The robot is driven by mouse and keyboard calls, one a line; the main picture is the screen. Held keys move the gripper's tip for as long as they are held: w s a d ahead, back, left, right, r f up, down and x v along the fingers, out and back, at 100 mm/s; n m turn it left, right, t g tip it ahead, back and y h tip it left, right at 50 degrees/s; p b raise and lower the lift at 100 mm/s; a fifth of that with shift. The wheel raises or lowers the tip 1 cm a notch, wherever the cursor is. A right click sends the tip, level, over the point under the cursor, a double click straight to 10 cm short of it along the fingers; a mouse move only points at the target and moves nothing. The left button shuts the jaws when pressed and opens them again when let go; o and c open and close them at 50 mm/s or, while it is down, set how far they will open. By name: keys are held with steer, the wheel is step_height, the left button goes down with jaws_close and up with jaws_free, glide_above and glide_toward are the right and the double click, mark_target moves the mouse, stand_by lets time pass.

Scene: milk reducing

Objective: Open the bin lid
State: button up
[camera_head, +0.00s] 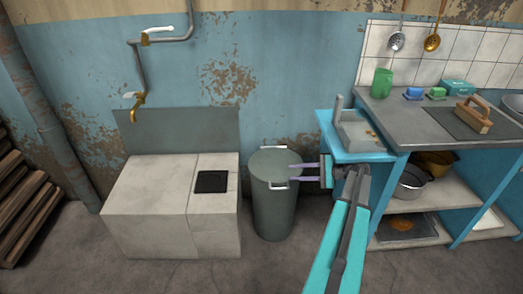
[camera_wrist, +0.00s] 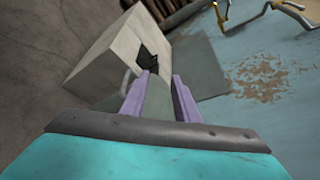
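The bin (camera_head: 274,215) is a grey-green cylinder standing on the floor between the concrete block and the blue counter. Its round lid (camera_head: 272,163) lies on top and looks closed. A pale handle (camera_head: 278,186) shows at the front of the rim. My gripper (camera_head: 290,172) is at the right side of the lid, pointing left, with its two purple fingers apart and nothing seen between them. In the wrist view my gripper (camera_wrist: 160,76) is also open, with a grey-green surface behind the fingers and a pale loop (camera_wrist: 127,80) by the left finger. Contact cannot be told.
A concrete block (camera_head: 150,205) with a dark square opening (camera_head: 211,182) stands left of the bin. A blue counter (camera_head: 345,152) with a grey tray (camera_head: 358,132) is close on the right. Pipes and a tap (camera_head: 138,100) are on the wall above.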

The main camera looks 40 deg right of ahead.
steer(key=shift+a+f, duration=0.1)
steer(key=w+a+f+n+g, duration=0.2)
steer(key=w+a+f+g, duration=0.15)
steer(key=a+f, duration=0.9)
steer(key=s+a+f+n+g+h, duration=0.1)
steer(key=s+a+f+n+g, duration=0.15)
steer(key=a+f, duration=0.45)
steer(key=s+a+f+n+g, duration=0.2)
steer(key=s+a+f+g, duration=0.15)
steer(key=a, duration=0.65)
steer(key=s+a+f+n+g+h, duration=0.1)
steer(key=s+a+f+n+g, duration=0.15)
steer(key=a+f, duration=0.45)
steer(key=s+a+f+n+g+h, duration=0.25)
steer(key=s+a+n+h, duration=0.2)
steer(key=s, duration=0.35)
steer(key=s+a+f+n+g+h, duration=0.25)
steer(key=s+a+n, duration=0.3)
steer(key=s, duration=0.35)
step_height(320, 180, up, 13)
steer(key=s+p, duration=0.1)
steer(key=p, duration=1.1)
steer(key=shift+s+a+m, duration=0.3)
steer(key=shift+s+a, duration=0.05)
steer(key=shift+a, duration=0.05)
steer(key=shift+f, duration=0.1)
